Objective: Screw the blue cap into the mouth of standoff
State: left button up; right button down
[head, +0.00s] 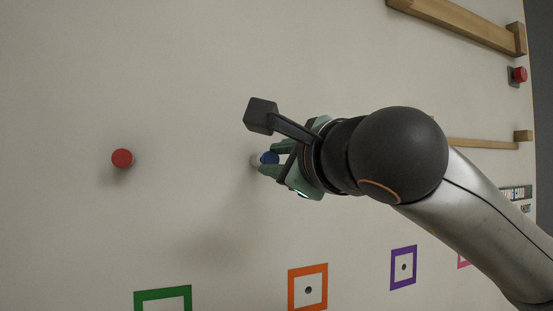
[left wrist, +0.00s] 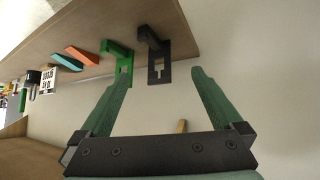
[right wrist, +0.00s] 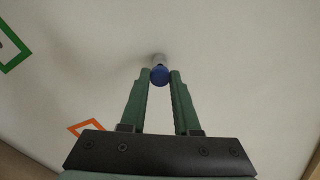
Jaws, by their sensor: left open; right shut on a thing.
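The blue cap (head: 269,157) is between the fingertips of my right gripper (head: 271,160), close to the wall. It also shows in the right wrist view (right wrist: 160,75), with the fingers shut on it. The pale standoff (head: 255,160) sticks out from the wall just beyond the cap and shows in the right wrist view (right wrist: 159,58). The cap is in line with it and looks to be at its mouth; how far it is seated I cannot tell. My left gripper (left wrist: 158,82) is open and empty in the left wrist view, away from the standoff.
A red cap (head: 122,158) is on the wall at the left. Green (head: 162,293), orange (head: 308,288) and purple (head: 403,267) square frames lie along the wall. Wooden rails (head: 455,22) and a red button (head: 518,75) are at the right. Green (left wrist: 123,68) and black (left wrist: 160,68) brackets are near my left gripper.

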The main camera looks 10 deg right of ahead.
pick_arm(q)
jog(key=shift+f+b, duration=0.85)
dwell(1.0)
jog(key=shift+r, duration=0.15)
pick_arm(e)
jog(key=shift+w+a, duration=0.15)
jog(key=shift+w, duration=0.65)
jog(key=c, duration=0.6)
grip_release()
jog(key=shift+o, duration=0.2)
jog(key=shift+s, duration=0.3)
pick_arm(q)
jog(key=d+b, duration=0.1)
jog(key=w+d+f+b, duration=0.1)
jog(key=shift+w+f+h+b, duration=0.1)
jog(key=shift+w+h+b, duration=0.05)
jog(key=shift+h+b, duration=0.2)
jog(key=shift+d, duration=0.1)
pick_arm(e)
jog(key=s+d, duration=0.2)
jog(key=s, duration=0.9)
jog(key=shift+s+d, duration=0.25)
jog(key=shift+s, duration=0.05)
